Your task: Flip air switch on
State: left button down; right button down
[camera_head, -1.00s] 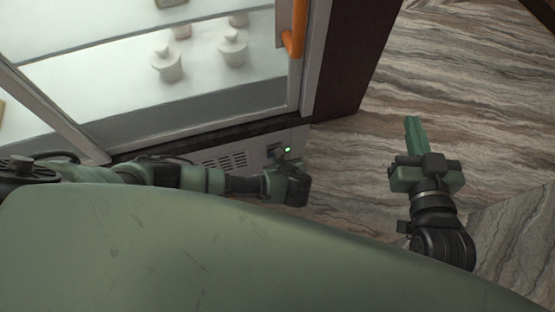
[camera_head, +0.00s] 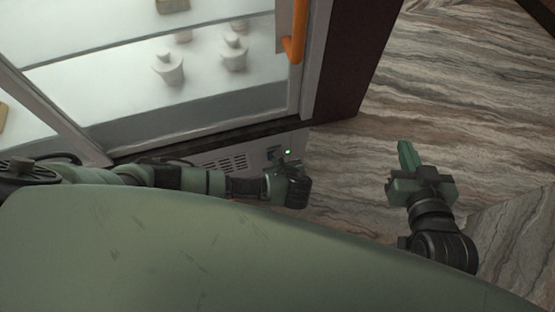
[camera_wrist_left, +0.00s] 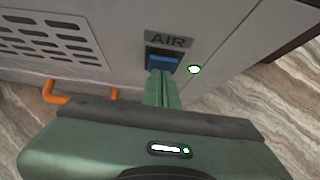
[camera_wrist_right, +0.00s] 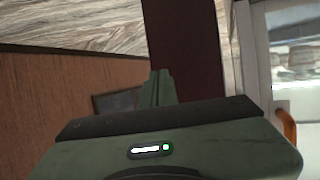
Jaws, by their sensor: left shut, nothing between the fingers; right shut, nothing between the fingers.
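The air switch (camera_wrist_left: 163,64) is a blue rocker in a dark recess under a grey "AIR" label (camera_wrist_left: 168,40) on the cabinet's lower panel. A light (camera_wrist_left: 195,69) with a green rim glows beside it, and it also shows green in the head view (camera_head: 288,152). My left gripper (camera_wrist_left: 161,76) is shut and empty, its fingertips right at the switch's lower edge; I cannot tell whether they touch. In the head view the left gripper (camera_head: 283,160) is at the panel, partly hiding the switch. My right gripper (camera_head: 404,146) is shut and empty above the floor.
The glass display cabinet (camera_head: 200,110) has an orange handle (camera_head: 296,35) and white jars inside. A vent grille (camera_wrist_left: 45,40) and orange pipe (camera_wrist_left: 52,95) are near the switch. Open marbled floor (camera_head: 470,80) lies to the right.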

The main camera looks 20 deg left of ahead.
pick_arm(q)
jog(key=shift+w+a+r+p, duration=0.15)
jog(key=shift+r+p, duration=0.35)
pick_arm(e)
jog(key=shift+s+d+f+g+h, duration=0.15)
jog(key=shift+s+d+f+g, duration=0.15)
jog(key=shift+s+f+g, duration=0.35)
jog(key=shift+s+d+f+g+h, duration=0.1)
jog(key=shift+s+d+f+g, duration=0.3)
jog(key=shift+f, duration=0.45)
jog(key=shift+s+d+f+g+h, duration=0.15)
jog(key=shift+s+f+g, duration=0.3)
jog(key=shift+s+f, duration=0.3)
